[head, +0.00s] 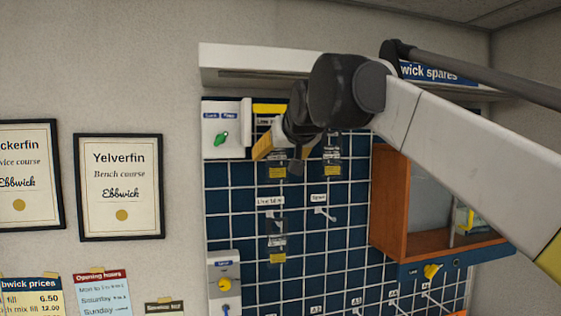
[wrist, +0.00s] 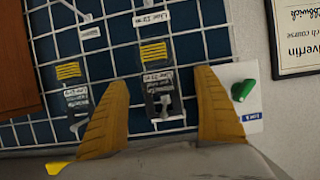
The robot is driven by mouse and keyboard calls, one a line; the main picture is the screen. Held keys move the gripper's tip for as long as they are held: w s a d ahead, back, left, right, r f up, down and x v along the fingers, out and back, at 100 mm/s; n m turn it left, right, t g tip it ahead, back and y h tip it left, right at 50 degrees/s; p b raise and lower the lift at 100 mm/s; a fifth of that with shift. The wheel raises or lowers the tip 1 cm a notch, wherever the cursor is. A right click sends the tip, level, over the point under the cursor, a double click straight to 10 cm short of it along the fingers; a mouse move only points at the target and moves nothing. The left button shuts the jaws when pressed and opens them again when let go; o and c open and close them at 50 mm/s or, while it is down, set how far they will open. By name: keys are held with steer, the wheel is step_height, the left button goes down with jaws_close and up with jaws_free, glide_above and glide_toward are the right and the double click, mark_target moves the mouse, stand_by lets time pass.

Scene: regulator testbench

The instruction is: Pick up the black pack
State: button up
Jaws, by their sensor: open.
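A black pack (wrist: 160,88) with a yellow striped patch and white print hangs on the gridded blue wall panel. It is between the two yellow fingers of my gripper (wrist: 162,78) in the wrist view, with clear gaps on both sides. In the head view, my open gripper (head: 284,154) is in front of that pack (head: 276,172) and partly hides it. A similar dark pack (head: 332,160) hangs to its right, also at left in the wrist view (wrist: 77,99). Another dark pack (head: 277,241) hangs lower.
A green-handled switch box (head: 222,128) is close to my gripper, at right in the wrist view (wrist: 242,92). An orange-brown open cabinet (head: 390,205) juts out at right. A shelf (head: 260,62) overhangs the panel. Pegs (head: 325,214) stick out below.

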mark_target(278, 152)
steer(key=p+x, duration=0.1)
steer(key=x, duration=0.4)
steer(key=shift+w+d, duration=0.1)
steer(key=shift+d, duration=0.05)
steer(key=shift+s, duration=0.2)
steer(key=shift+s+d+r, duration=0.1)
steer(key=shift+s, duration=0.05)
steer(key=c, duration=1.3)
steer(key=shift+r, duration=0.55)
steer(key=s+d+b, duration=0.1)
steer(key=s, duration=0.4)
steer(key=s+d+b, duration=0.1)
steer(key=s+d, duration=0.1)
steer(key=s, duration=0.4)
steer(key=s+d+b, duration=0.2)
steer(key=s, duration=0.4)
steer(key=shift+r, duration=0.15)
